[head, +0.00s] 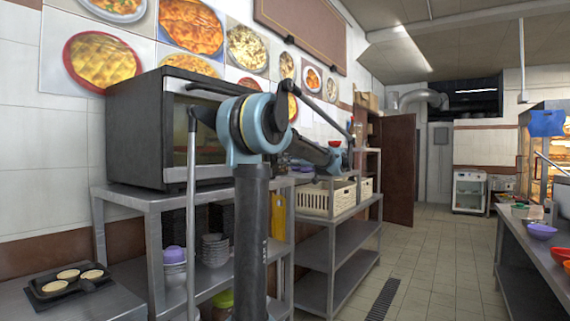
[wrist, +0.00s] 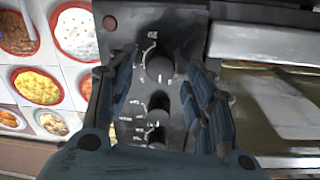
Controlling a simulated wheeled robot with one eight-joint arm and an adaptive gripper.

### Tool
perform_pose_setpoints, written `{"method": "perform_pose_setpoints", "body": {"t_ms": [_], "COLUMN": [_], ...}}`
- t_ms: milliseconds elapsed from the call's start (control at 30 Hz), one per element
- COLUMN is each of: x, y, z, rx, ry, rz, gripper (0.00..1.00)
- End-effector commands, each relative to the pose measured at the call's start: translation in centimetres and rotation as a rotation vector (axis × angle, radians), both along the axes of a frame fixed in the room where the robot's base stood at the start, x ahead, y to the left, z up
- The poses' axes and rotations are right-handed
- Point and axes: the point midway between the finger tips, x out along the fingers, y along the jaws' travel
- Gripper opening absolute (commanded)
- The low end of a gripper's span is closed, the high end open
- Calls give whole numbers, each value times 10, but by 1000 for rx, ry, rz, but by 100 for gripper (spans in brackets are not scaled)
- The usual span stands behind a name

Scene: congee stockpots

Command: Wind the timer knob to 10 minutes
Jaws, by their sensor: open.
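The dark oven (head: 135,130) stands on a metal shelf unit at the left in the head view; its knob side is hidden there behind my arm. In the wrist view its black control panel (wrist: 185,22) carries a column of three dark knobs with white markings. The top knob (wrist: 160,66) has a scale with what looks like an upside-down 20, so it may be the timer. My gripper (wrist: 158,72) is open, with one finger on each side of the top knob. I cannot tell whether either finger touches it. The middle knob (wrist: 160,102) and bottom knob (wrist: 156,135) lie nearer the palm.
The oven's glass door (wrist: 280,105) is to the right in the wrist view. A black pan (head: 68,283) sits on the front left counter. Cream crates (head: 325,200) stand on the shelves behind my arm.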

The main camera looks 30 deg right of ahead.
Motion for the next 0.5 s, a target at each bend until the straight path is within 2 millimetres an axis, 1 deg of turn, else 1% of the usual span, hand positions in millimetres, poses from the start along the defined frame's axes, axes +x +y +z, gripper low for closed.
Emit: {"method": "perform_pose_setpoints", "body": {"t_ms": [167, 433, 467, 500], "x": [8, 9, 9, 9], "y": [4, 5, 5, 5], "z": [0, 0, 0, 0], "rx": [0, 0, 0, 0], "ry": [0, 0, 0, 0], "rz": [-1, -1, -1, -1], "gripper": [48, 48, 44, 34]}}
